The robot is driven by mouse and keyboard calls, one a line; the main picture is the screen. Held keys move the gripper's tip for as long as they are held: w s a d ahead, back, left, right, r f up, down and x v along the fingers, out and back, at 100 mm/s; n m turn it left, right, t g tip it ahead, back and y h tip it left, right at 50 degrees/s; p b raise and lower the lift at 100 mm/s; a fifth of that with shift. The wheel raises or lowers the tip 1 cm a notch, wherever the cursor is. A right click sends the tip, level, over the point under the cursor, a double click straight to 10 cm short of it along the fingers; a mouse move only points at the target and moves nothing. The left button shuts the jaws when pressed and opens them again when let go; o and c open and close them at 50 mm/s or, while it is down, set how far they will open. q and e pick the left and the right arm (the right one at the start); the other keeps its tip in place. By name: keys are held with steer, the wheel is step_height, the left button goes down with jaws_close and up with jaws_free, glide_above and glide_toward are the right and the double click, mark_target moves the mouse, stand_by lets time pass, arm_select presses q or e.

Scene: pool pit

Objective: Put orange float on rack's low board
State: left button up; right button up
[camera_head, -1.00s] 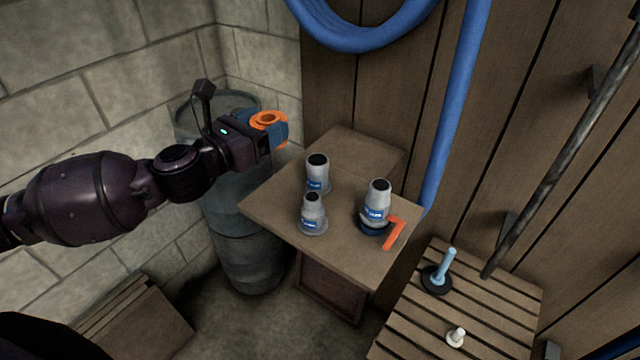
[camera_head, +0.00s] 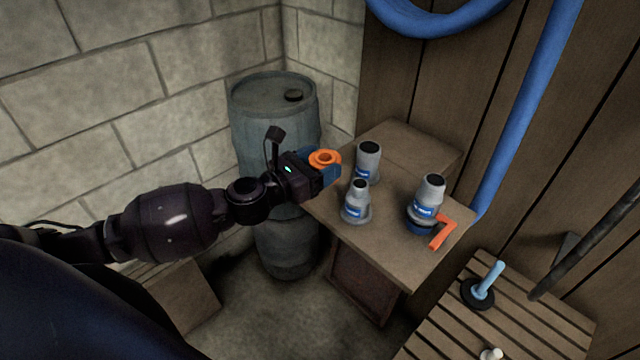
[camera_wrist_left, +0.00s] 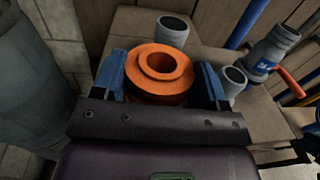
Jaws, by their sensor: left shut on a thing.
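The orange float (camera_head: 324,158) is a round, stepped ring with a hole in its middle. My left gripper (camera_head: 328,169) is shut on it, with a blue finger on each side. In the left wrist view the float (camera_wrist_left: 159,70) sits upright between the two blue fingers (camera_wrist_left: 163,85), its hole facing up. In the head view it shows in front of the left rear edge of the wooden table. My right gripper is not in view. I cannot make out a rack with a low board for certain.
The wooden table (camera_head: 386,236) bears grey fittings (camera_head: 355,201), one (camera_head: 429,194) with an orange handle. A blue-grey barrel (camera_head: 262,110) stands behind my left arm. A slatted wooden surface (camera_head: 520,322) at lower right holds a blue-handled tool (camera_head: 484,288) and a small white piece.

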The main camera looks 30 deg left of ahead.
arm_select(q)
steer(key=shift+f, duration=0.45)
step_height(320, 180, down, 3)
steer(key=shift+f+b, duration=0.2)
steer(key=shift+b, duration=0.55)
steer(key=shift+f, duration=0.25)
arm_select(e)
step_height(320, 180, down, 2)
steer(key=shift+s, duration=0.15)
arm_select(q)
steer(key=shift+r, duration=0.1)
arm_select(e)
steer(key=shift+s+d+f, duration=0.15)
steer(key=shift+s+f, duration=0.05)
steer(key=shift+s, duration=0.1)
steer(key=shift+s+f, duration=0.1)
